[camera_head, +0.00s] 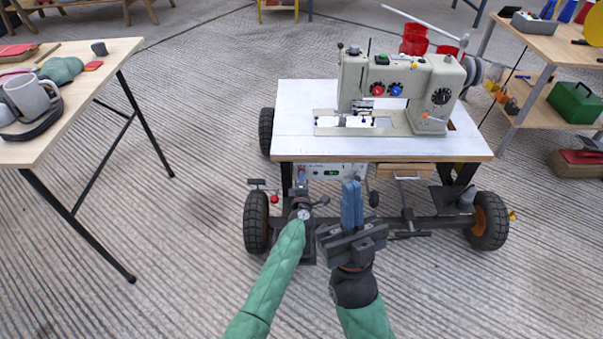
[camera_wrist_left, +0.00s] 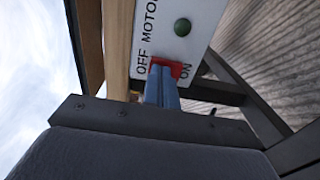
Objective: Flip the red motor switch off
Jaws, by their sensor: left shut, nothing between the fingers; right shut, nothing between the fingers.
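The red motor switch (camera_wrist_left: 172,67) sits on a white panel (camera_wrist_left: 205,18) between the words OFF and ON in the left wrist view. Which way it is tipped I cannot tell. My left gripper (camera_wrist_left: 162,78) is shut and empty, its blue fingertips right in front of the switch and covering part of it. Whether they touch it is unclear. In the head view the left gripper (camera_head: 302,177) is at the panel (camera_head: 345,171) under the table's front edge, where I cannot make out the switch. My right gripper (camera_head: 352,190) is shut and empty, pointing up in front of the table.
A green round button (camera_wrist_left: 182,27) is on the same panel. The sewing machine (camera_head: 400,85) stands on the wheeled table (camera_head: 295,100). A wooden drawer (camera_head: 405,170) is right of the panel. A side table (camera_head: 110,60) at left and shelves (camera_head: 540,95) at right stand apart, with open floor between.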

